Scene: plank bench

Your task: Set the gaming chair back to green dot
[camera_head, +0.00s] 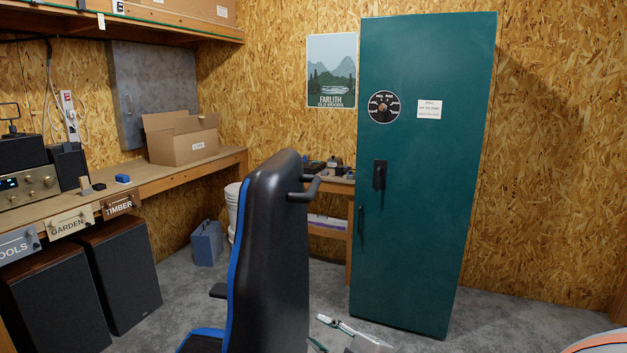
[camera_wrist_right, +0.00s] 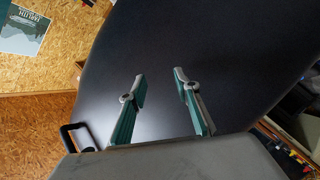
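The gaming chair (camera_head: 272,255) stands in the lower middle of the head view, its black back turned partly to me, with blue edging and a dark handle (camera_head: 303,190) near the top. My right gripper (camera_head: 324,333) is low, just right of the chair back. In the right wrist view its two fingers (camera_wrist_right: 160,88) are apart with nothing between them. They point at a broad black surface (camera_wrist_right: 215,45), apparently the chair back; contact cannot be told. No green dot shows. My left gripper is not in view.
A tall teal cabinet (camera_head: 425,160) stands right behind the chair. A workbench (camera_head: 150,183) with a cardboard box (camera_head: 181,138) runs along the left, above dark speakers (camera_head: 118,270). A blue container (camera_head: 207,243) sits on the floor.

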